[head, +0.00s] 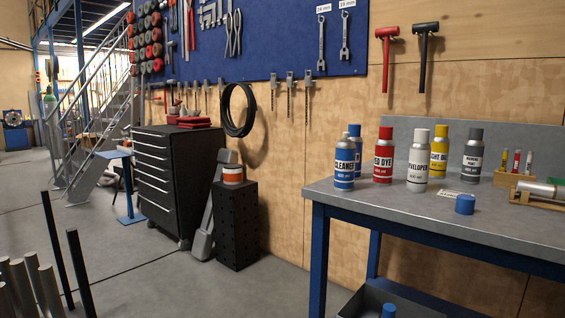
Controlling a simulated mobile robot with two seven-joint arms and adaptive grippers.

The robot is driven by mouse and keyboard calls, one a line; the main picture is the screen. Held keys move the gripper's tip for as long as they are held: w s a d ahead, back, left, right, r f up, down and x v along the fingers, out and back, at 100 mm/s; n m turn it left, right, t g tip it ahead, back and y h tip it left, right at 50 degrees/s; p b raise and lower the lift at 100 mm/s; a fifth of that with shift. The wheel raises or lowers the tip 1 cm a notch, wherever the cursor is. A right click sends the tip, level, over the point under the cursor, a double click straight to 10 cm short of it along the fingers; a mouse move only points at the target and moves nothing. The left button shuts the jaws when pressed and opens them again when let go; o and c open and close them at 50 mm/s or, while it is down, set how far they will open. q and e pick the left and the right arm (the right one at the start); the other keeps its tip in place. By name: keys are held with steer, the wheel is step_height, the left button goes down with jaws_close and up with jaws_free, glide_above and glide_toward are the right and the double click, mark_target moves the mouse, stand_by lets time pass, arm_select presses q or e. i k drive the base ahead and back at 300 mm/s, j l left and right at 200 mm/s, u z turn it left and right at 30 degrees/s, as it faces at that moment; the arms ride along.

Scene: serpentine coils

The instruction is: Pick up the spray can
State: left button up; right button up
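Several spray cans stand upright on the grey workbench (350,192) at right. A blue and white can labelled CLEANER (344,163) is at the front left. Another blue-topped can (355,134) stands behind it, mostly hidden. To the right are a red can (383,157), a white can labelled DEVELOPER (418,160), a yellow can (439,150) partly behind the white one, and a dark grey can (473,160). A loose blue cap (465,204) sits near the bench front. Neither of my grippers is in view.
A wooden holder (512,181) with small markers and a metal cylinder on a wooden stand (540,194) are at the bench's right. A dark bin (400,302) is underneath. Left are a black drawer cabinet (165,185), a perforated black block (237,225) and upright metal bars (30,285). The central floor is clear.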

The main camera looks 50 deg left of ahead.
mark_target(345, 149)
steer(key=u, duration=1.25)
